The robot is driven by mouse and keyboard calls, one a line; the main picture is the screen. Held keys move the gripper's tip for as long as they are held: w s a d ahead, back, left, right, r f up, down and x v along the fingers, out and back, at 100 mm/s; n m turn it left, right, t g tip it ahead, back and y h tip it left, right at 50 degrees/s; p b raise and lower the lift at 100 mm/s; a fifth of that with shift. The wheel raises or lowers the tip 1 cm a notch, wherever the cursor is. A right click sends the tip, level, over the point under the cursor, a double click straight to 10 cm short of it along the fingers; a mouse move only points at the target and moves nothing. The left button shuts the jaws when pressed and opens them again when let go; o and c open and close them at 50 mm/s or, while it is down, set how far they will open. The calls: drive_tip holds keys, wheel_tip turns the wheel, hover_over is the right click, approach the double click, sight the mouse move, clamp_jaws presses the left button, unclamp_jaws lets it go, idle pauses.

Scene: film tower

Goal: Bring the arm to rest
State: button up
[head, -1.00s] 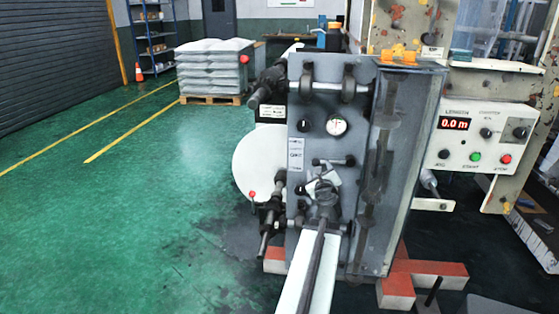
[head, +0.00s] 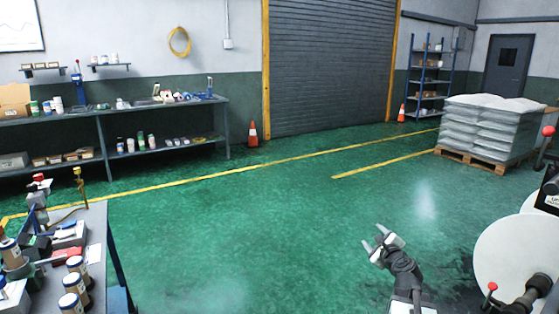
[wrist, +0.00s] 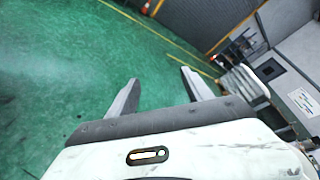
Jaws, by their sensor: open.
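My gripper (head: 376,243) shows at the lower right of the head view, over the green floor. Its two fingers are apart with nothing between them. In the wrist view my gripper (wrist: 160,90) also has its fingers spread, with only green floor between them. My arm extends up from the bottom edge of the head view. The gripper touches nothing in view.
A white roll (head: 512,250) on a machine stands at the right edge. A bench (head: 108,262) with several jars is at lower left. A long workbench (head: 165,110) lines the back wall. Stacked bags (head: 487,130) sit on a pallet. The floor between is clear.

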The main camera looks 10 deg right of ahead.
drive_tip(key=w+a+f+n+g+y, duration=0.1)
drive_tip(key=a+f+n+y, duration=0.2)
drive_tip(key=a, duration=0.7)
drive_tip(key=w+a+f+n+g+y, duration=0.1)
drive_tip(key=a+f+n+g+y, duration=0.1)
drive_tip(key=a+n, duration=0.5)
drive_tip(key=w+a+f+n+g+y, duration=0.1)
drive_tip(key=a+f+y, duration=0.15)
drive_tip(key=a, duration=0.95)
drive_tip(key=s+a+f+n+g+h, duration=0.2)
drive_tip(key=s+a+f+n+g, duration=0.5)
drive_tip(key=s+a+f+n, duration=0.3)
drive_tip(key=s+d+n+g+h, duration=0.3)
drive_tip(key=s+d+n+g, duration=0.1)
drive_tip(key=s+d+n, duration=0.3)
wheel_tip(320, 180, up, 26)
drive_tip(key=s+a+p, duration=0.1)
drive_tip(key=p, duration=2.5)
drive_tip(key=shift+a+f, duration=0.25)
drive_tip(key=shift+a, duration=0.05)
drive_tip(key=shift+f+y, duration=0.15)
drive_tip(key=shift+y, duration=0.1)
